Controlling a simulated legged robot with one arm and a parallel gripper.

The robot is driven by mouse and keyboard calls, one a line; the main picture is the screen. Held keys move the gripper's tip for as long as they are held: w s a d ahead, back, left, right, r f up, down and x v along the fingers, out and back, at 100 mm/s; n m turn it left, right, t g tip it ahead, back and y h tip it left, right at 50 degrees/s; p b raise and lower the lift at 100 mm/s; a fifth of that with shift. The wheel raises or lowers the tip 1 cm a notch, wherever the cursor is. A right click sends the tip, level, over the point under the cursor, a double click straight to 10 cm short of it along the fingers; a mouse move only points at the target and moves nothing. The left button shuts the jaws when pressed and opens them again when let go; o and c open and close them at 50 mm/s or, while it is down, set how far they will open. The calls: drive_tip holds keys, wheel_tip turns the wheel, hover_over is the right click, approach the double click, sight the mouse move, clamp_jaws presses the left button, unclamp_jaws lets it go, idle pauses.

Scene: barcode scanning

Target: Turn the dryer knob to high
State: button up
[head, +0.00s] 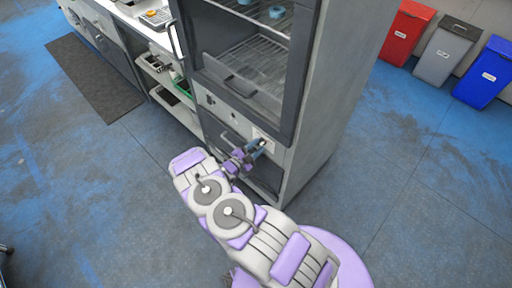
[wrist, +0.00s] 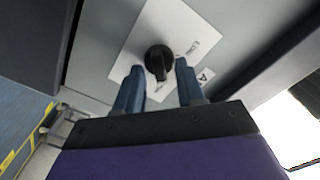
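The dryer (head: 330,75) is a tall grey cabinet with a dark-framed glass door and wire shelves. Its knob (wrist: 159,60) is black and round with a raised grip bar, on a white label plate (wrist: 190,30) with small print. The print is too small to read surely. My gripper (wrist: 157,80) has two blue fingers, apart, one to the left and one to the right of the knob's lower part. I see no clear contact. In the head view my gripper (head: 258,146) is at the dryer's lower front panel and mostly hides the knob.
Red (head: 407,32), grey (head: 445,48) and blue (head: 484,72) bins stand at the back right. A counter with shelves (head: 165,75) adjoins the dryer on the left, with a dark mat (head: 92,80) before it. The blue floor around me is clear.

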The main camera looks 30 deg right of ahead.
drive_tip(key=p+v, duration=0.2)
drive_tip(key=v, duration=1.5)
drive_tip(key=shift+a, duration=0.2)
